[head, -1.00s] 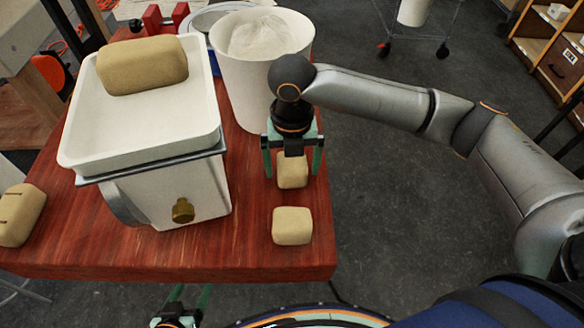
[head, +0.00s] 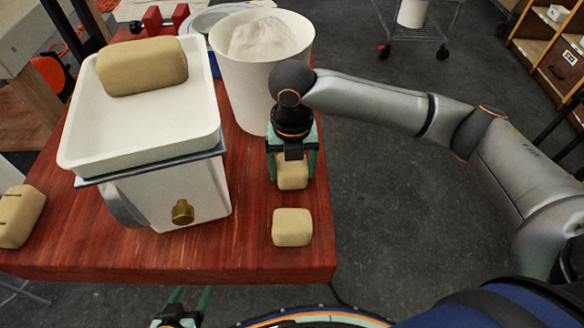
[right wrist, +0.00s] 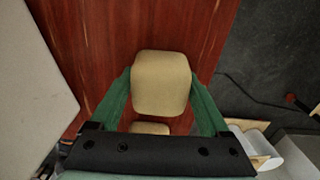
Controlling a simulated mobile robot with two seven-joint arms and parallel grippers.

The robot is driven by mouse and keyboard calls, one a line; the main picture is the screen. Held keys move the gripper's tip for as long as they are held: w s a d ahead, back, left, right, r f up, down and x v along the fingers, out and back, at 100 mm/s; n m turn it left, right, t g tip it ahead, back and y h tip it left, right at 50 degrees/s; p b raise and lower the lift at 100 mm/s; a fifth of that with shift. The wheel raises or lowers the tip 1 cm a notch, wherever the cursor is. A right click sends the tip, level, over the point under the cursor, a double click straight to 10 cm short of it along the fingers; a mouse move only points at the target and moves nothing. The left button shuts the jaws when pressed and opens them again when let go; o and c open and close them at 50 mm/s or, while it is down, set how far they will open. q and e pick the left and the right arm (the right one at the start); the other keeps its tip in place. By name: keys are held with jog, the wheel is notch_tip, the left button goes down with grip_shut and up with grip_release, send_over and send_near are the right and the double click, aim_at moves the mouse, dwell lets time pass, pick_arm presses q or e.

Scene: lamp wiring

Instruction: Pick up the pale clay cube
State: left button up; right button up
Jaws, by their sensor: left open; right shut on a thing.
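Two pale clay cubes of like colour are near the right edge of the red table. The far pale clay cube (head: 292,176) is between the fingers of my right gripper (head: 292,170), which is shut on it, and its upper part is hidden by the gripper. In the right wrist view this cube (right wrist: 160,82) has a green finger against each side. The near pale clay cube (head: 292,227) lies apart on the table, and shows partly in the right wrist view (right wrist: 149,128). My left gripper (head: 182,306) is open and empty below the table's front edge.
A white scale-like box with a tray (head: 140,140) holds a large clay block (head: 142,65). A white bucket (head: 245,85) of pale powder stands behind my right gripper. A scored clay block (head: 20,215) lies at left.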

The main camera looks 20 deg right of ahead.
jog(key=shift+r, duration=0.1)
grip_shut()
